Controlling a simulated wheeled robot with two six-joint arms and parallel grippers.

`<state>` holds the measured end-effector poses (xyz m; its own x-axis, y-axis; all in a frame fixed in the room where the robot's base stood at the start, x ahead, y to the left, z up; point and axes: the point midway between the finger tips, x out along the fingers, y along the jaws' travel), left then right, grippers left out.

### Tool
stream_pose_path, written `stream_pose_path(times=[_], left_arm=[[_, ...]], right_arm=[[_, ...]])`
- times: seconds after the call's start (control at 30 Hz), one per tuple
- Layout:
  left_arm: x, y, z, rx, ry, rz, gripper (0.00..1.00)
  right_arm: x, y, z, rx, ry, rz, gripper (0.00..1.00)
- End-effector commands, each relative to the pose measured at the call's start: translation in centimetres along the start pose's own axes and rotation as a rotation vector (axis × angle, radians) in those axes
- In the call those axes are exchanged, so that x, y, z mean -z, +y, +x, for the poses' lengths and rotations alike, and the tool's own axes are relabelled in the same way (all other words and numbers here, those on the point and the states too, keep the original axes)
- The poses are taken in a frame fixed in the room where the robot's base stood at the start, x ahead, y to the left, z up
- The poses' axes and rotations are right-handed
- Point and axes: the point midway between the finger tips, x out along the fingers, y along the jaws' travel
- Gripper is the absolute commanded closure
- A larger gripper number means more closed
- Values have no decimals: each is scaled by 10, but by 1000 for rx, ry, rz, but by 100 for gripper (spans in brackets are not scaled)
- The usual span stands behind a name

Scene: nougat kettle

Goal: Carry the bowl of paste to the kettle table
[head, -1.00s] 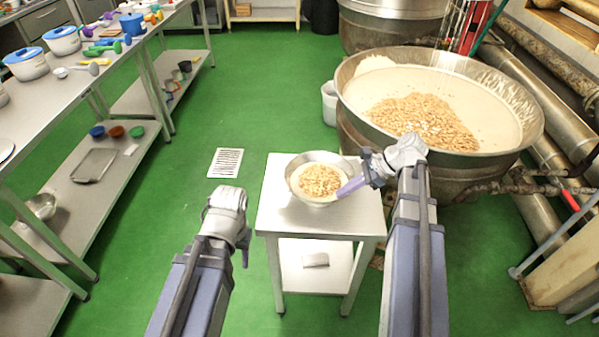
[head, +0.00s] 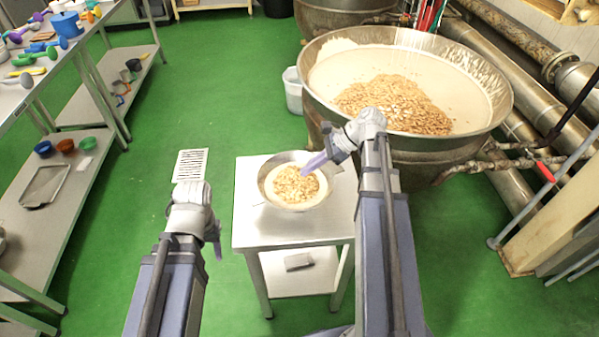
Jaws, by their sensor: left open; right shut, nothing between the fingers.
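The metal bowl (head: 268,193) holds pale paste topped with nuts. It rests on the small metal kettle table (head: 250,227), toward its back. The big kettle (head: 489,120), full of pale mass with a heap of nuts, stands behind and right of the table. My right gripper (head: 313,163) is at the bowl's upper right side, its purple finger over the rim; it is shut with nothing held. I cannot tell whether it touches the bowl. My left gripper (head: 217,248) hangs left of the table, pointing down, open and empty, apart from the bowl.
A long workbench (head: 72,67) with tubs and utensils runs along the left; coloured cups and a tray lie on its lower shelf (head: 75,185). A white bucket (head: 292,92) stands by the kettle. Pipes (head: 515,45) line the right.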

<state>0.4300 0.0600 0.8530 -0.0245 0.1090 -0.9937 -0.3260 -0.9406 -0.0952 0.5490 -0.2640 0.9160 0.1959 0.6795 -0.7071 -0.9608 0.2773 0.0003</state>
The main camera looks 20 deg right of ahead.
Motion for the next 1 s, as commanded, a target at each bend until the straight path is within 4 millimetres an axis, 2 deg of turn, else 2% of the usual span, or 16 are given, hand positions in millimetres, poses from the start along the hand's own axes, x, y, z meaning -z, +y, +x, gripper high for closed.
stream_pose_path(times=[0.03,0.4,0.5,0.63,1.0], left_arm=[[1,1,14,0,0,0,50],[4,6,62,0,0,0,50],[3,5,56,0,0,0,50],[3,5,56,0,0,0,50],[3,5,56,0,0,0,50]], right_arm=[[5,1,16,-2,0,-3,100],[4,1,84,-2,0,-3,100],[-11,1,91,-3,0,-3,100],[-21,1,100,-2,0,-3,100],[-28,0,108,0,0,-1,100]])
